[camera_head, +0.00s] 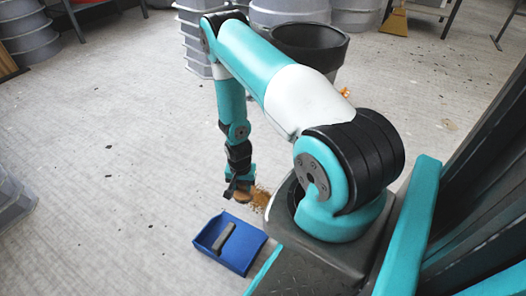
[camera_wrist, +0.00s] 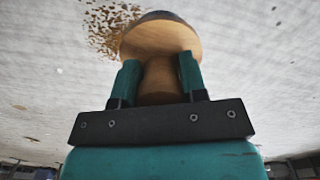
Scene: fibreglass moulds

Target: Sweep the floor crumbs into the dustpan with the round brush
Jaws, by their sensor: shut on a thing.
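My gripper (camera_wrist: 161,82) is shut on the wooden handle of the round brush (camera_wrist: 160,42), which fills the top middle of the wrist view. In the head view the brush (camera_head: 243,194) is low by the floor under my arm, partly hidden by the gripper. I cannot tell whether its bristles touch the floor. Brown crumbs (camera_head: 261,197) lie on the floor just right of the brush; they also show at the upper left of the wrist view (camera_wrist: 106,24). The blue dustpan (camera_head: 245,256) lies flat on the floor in front of the brush, with a grey handle or bar on it.
A dark round bin (camera_head: 311,44) stands behind my arm, with a small orange scrap (camera_head: 345,93) on the floor near it. Grey stacked moulds (camera_head: 193,40) stand at the back, and more (camera_head: 10,190) at the left edge. The floor left of the dustpan is mostly clear.

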